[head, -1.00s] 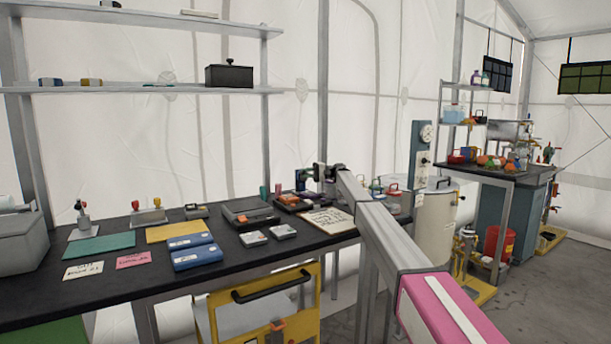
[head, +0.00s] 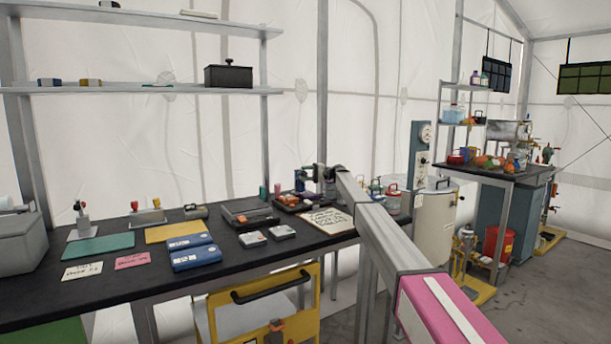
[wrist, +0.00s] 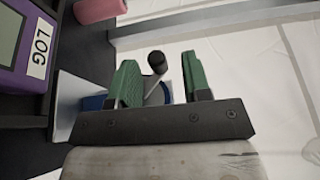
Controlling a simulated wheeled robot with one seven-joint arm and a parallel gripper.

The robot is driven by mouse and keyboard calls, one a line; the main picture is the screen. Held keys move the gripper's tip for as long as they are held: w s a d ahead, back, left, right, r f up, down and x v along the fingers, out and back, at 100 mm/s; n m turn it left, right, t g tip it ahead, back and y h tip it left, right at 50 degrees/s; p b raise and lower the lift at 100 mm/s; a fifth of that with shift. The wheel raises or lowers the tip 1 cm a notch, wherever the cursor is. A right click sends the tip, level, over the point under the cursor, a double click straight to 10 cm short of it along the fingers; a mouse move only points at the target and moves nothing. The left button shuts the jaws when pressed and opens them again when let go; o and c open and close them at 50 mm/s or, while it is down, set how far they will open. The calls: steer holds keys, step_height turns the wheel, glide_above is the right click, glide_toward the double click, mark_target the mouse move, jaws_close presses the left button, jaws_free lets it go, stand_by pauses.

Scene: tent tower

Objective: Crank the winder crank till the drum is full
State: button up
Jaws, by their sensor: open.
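The winder crank shows in the wrist view as a black knob (wrist: 157,62) on a thin metal arm. A blue round part (wrist: 96,102) on a pale plate lies below it, partly hidden by the finger. My gripper (wrist: 160,80) is open, with one green finger on each side of the knob and crank arm. A gap shows on both sides of the knob, so the fingers look apart from it. In the head view my gripper (head: 312,174) is small, over the back of the bench, and my arm hides part of the winder. How full the drum is cannot be told.
A purple device with a LOG label (wrist: 37,55) and a pink cylinder (wrist: 100,9) are near the gripper. The black bench (head: 110,284) holds trays, blue boxes and cards. A white sheet (head: 326,221) lies before the gripper. A yellow cart (head: 215,320) stands at the front.

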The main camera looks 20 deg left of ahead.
step_height(320, 180, up, 4)
steer(key=shift+w+r, duration=0.1)
steer(key=shift+r, duration=0.05)
steer(key=o, duration=0.7)
steer(key=s+a+r, duration=0.1)
steer(key=s, duration=0.1)
steer(key=s+a+r, duration=0.1)
steer(key=s, duration=0.1)
steer(key=s+a+r, duration=0.1)
steer(key=s, duration=0.1)
steer(key=shift+a+r, duration=0.1)
steer(key=shift+r, duration=0.2)
steer(key=s+r, duration=0.1)
steer(key=s+a+r, duration=0.1)
steer(key=s, duration=0.1)
steer(key=s+a+r, duration=0.1)
steer(key=shift+s, duration=0.3)
steer(key=c, duration=0.7)
steer(key=shift+s+a+r, duration=0.1)
steer(key=shift+a, duration=0.1)
steer(key=shift+d, duration=0.1)
